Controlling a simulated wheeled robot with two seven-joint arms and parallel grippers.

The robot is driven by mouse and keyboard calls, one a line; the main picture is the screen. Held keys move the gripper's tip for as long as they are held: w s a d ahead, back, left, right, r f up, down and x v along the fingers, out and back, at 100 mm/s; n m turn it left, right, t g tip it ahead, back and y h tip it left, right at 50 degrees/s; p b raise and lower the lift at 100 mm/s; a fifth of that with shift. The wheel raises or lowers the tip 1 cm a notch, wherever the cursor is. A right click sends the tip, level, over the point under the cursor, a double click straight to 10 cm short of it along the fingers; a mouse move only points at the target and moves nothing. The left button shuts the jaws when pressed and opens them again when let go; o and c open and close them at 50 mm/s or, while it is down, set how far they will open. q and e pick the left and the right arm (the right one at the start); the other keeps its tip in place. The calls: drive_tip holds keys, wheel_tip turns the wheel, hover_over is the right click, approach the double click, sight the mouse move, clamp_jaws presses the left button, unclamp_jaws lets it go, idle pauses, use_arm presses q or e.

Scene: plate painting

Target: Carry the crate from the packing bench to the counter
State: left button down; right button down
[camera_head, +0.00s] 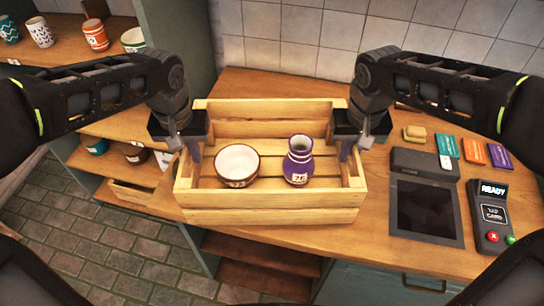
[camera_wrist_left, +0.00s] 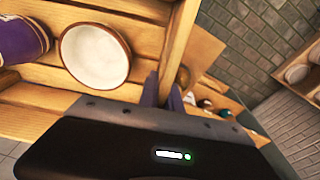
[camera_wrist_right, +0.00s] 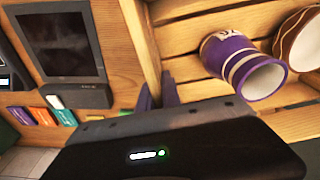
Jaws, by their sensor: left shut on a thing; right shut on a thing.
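The wooden slatted crate (camera_head: 270,215) is on the counter (camera_head: 415,275), at its left part, next to the payment devices; I cannot tell whether its whole base touches the top. Inside it stand a white bowl with a brown rim (camera_head: 238,164) on the left and a purple striped vase (camera_head: 298,160) on the right, both upright. My left gripper (camera_head: 192,152) is shut on the crate's left end wall, which shows in the left wrist view (camera_wrist_left: 172,50). My right gripper (camera_head: 346,150) is shut on the right end wall, also in the right wrist view (camera_wrist_right: 140,40).
A dark tablet screen (camera_head: 427,208) and a card reader (camera_head: 492,215) marked READY stand to the right. Coloured cards (camera_head: 473,150) and a small tan block (camera_head: 414,132) lie behind them. Shelves with painted cups (camera_head: 96,35) are at the left. A tiled wall is behind.

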sight(195, 167)
use_arm(q)
drive_tip(key=shift+r, duration=0.15)
use_arm(e)
drive_tip(key=shift+r, duration=0.15)
